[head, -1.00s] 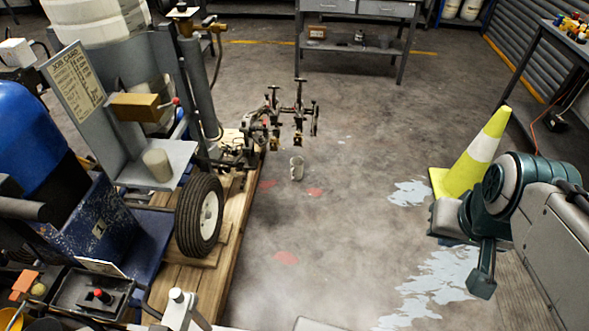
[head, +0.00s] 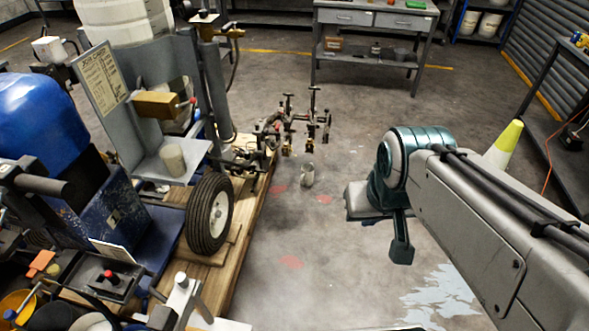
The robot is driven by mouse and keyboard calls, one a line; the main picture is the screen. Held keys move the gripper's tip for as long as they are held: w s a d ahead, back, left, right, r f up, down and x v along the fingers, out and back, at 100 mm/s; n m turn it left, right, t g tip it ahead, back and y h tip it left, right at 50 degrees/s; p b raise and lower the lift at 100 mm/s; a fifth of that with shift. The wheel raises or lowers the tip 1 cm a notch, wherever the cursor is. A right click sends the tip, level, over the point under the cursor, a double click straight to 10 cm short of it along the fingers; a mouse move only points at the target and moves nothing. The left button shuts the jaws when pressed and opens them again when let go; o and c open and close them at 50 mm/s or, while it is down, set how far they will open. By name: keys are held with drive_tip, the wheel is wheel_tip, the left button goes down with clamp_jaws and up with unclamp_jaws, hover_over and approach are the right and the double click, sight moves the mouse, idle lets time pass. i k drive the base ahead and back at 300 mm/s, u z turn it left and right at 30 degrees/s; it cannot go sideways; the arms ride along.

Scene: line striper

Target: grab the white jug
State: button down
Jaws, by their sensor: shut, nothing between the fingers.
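A small whitish vessel (head: 307,175), which looks like the white jug, stands on the concrete floor near the middle of the head view, just right of the wooden platform. Its details are too small to make out. My gripper (head: 401,252) hangs from the end of my arm, right of the vessel and nearer the camera. It is shut and empty, clear of the vessel. A pale cup-like container (head: 172,159) stands on the grey cart shelf at left.
The striping machine with its black wheel (head: 209,213) and wooden platform (head: 250,225) fills the left. Black metal brackets (head: 300,125) stand just behind the vessel. A grey workbench (head: 370,45) is at the back and a yellow cone (head: 503,143) at right. The middle floor is open.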

sight(307, 169)
drive_tip(key=i, duration=0.95)
drive_tip(key=k, duration=0.6)
drive_tip(key=z, duration=0.8)
drive_tip(key=i, duration=2.9)
drive_tip(key=u, duration=1.1)
drive_tip(key=i, duration=0.35)
